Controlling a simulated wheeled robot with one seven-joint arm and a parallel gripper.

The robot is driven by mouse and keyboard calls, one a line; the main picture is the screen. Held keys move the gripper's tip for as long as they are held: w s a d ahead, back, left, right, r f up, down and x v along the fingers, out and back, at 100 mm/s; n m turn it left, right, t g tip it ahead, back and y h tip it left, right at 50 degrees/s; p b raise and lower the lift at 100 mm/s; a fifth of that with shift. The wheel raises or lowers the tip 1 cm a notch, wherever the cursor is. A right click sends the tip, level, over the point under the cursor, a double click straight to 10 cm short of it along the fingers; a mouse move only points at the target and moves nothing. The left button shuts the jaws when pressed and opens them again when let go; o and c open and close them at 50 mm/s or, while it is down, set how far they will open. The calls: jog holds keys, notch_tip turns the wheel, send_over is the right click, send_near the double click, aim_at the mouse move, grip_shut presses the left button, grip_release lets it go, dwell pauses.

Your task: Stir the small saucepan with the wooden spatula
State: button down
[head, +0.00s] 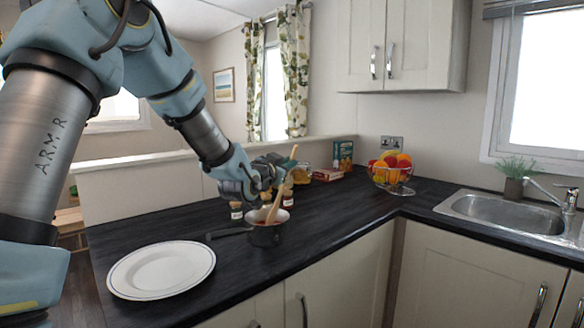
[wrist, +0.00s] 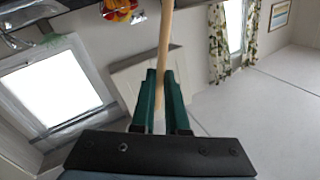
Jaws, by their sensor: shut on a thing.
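The small saucepan (head: 264,236) is dark outside and light inside. It stands on the dark worktop, with its handle pointing left and something reddish inside. The wooden spatula (head: 274,208) stands tilted, its lower end inside the saucepan, where its tip is hidden. Its upper end sticks out above my gripper (head: 283,177), which is over the saucepan. In the wrist view, my gripper's green fingers (wrist: 163,100) are closed around the spatula's pale round handle (wrist: 165,38).
A white plate (head: 161,270) lies left of the saucepan. Small jars (head: 236,210) stand close behind it. Boxes (head: 342,156) and a wire fruit bowl (head: 392,174) stand farther back. The sink (head: 500,212) is at right. The worktop right of the saucepan is clear.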

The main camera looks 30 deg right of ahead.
notch_tip(320, 180, up, 10)
jog(key=p, duration=0.3)
jog(key=shift+p, duration=0.35)
